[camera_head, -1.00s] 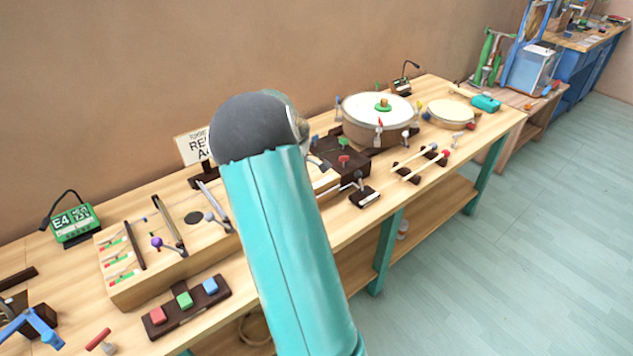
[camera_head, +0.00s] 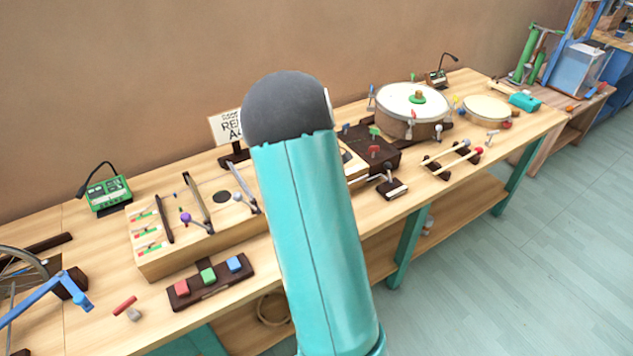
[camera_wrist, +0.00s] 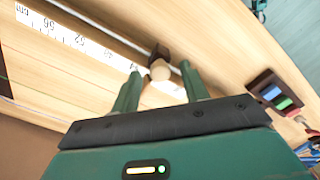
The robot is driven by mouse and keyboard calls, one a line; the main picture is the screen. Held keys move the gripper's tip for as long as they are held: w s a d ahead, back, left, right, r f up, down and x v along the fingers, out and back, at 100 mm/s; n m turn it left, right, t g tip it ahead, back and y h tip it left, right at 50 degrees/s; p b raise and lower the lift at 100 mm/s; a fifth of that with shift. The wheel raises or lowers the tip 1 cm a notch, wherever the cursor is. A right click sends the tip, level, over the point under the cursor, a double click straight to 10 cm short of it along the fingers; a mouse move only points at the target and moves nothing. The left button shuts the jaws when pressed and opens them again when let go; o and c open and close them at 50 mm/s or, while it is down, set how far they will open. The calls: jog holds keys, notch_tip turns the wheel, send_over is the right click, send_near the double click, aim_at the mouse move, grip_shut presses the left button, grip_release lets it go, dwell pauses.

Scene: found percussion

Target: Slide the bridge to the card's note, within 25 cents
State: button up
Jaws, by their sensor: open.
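The bridge (camera_wrist: 157,57) shows in the wrist view as a small dark block with a pale round knob. It sits on a thin string or rail beside a white scale strip (camera_wrist: 85,40) with printed numbers. My gripper (camera_wrist: 160,78) is open. Its two green fingers stand either side of the knob, with visible gaps; whether the tips reach bridge depth is unclear. In the head view my arm hides the gripper and bridge. The card (camera_head: 226,128) stands at the back, partly covered by my arm; "RE" and "A" show.
A long wooden box (camera_head: 165,262) with levers lies left of my arm. A green tuner (camera_head: 107,195) stands behind it. A dark block with red, green and blue buttons (camera_head: 212,285) lies in front. Drums (camera_head: 410,108) stand right. Floor space (camera_head: 480,270) is clear.

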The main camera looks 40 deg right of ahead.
notch_tip(320, 180, up, 14)
jog(key=shift+f, duration=0.25)
dwell(0.5)
jog(key=s+a+r+m+t, duration=0.1)
jog(key=s+a+r, duration=0.2)
jog(key=a, duration=0.6)
jog(key=s+a+r+m+t, duration=0.2)
jog(key=s+a+r, duration=0.1)
jog(key=a, duration=0.7)
jog(key=s+a+r+m+t, duration=0.1)
jog(key=s+a+r, duration=0.25)
jog(key=a, duration=0.55)
jog(key=s+a+f+m+t, duration=0.1)
jog(key=s+a+f+m, duration=0.1)
jog(key=s+a, duration=0.5)
jog(key=shift+s+f+t, duration=0.15)
jog(key=shift+s+t, duration=0.05)
jog(key=shift+t, duration=0.1)
grip_shut()
